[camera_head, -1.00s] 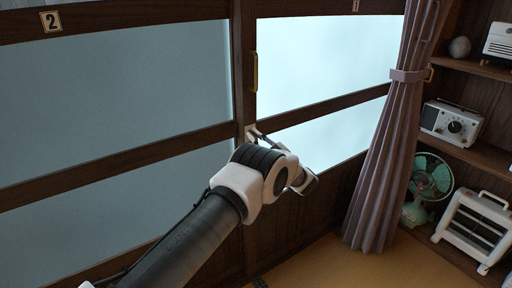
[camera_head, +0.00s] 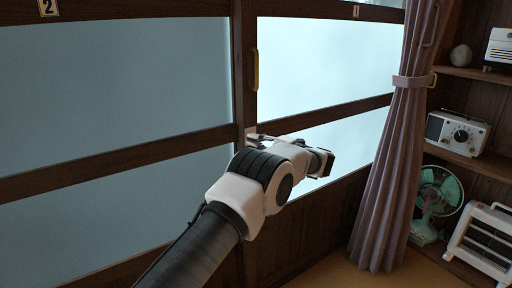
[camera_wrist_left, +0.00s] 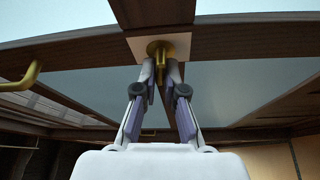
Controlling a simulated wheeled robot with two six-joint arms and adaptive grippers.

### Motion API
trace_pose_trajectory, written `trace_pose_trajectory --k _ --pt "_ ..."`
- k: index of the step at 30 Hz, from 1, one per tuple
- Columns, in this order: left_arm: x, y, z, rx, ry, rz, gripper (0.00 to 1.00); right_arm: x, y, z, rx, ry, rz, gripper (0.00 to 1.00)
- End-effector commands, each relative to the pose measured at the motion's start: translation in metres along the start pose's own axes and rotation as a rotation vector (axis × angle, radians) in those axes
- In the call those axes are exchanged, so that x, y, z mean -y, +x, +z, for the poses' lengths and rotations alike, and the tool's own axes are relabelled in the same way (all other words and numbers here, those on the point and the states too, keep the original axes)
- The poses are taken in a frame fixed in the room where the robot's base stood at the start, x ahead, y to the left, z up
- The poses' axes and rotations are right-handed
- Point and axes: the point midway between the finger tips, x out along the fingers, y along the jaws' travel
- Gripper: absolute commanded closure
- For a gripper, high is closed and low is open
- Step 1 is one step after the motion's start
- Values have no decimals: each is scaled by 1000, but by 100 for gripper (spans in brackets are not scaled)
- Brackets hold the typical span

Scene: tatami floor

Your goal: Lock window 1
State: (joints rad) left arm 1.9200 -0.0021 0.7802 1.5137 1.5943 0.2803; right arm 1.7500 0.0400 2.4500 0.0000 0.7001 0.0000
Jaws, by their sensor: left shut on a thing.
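Window 1 (camera_head: 310,62) is the right frosted pane in a dark wooden frame, under a small "1" plate (camera_head: 355,12). A brass lock (camera_wrist_left: 159,46) on a pale square plate (camera_wrist_left: 178,43) sits on the upright between the two windows. My left gripper (camera_wrist_left: 161,72) is shut on the brass lock, its fingertips on either side of the piece close to the plate. In the head view the left gripper (camera_head: 254,138) reaches the upright, and my own wrist partly hides it; the lock is too small to read there. My right gripper is not in view.
A brass handle (camera_head: 255,70) is on the frame above the lock; one shows at left in the wrist view (camera_wrist_left: 22,84). Window 2 (camera_head: 110,90) is left. A tied curtain (camera_head: 392,170) hangs right, beside shelves with a radio (camera_head: 458,133), fan (camera_head: 436,194) and heater (camera_head: 484,240).

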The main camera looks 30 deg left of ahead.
Motion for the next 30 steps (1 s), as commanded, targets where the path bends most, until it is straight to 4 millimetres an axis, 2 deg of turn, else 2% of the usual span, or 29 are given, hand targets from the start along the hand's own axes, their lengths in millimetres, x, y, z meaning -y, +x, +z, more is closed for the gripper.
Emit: trace_pose_trajectory --k 10,26,27,28,30 --pt "1 0 0 0 -142 -59 100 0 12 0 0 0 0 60" --pt "1 0 0 0 -165 -69 100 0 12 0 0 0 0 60" --pt "1 0 0 0 -165 -69 80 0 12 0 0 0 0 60" --pt "1 0 0 0 -165 -69 69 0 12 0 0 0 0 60" --pt "1 0 0 0 -165 -69 66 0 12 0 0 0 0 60"
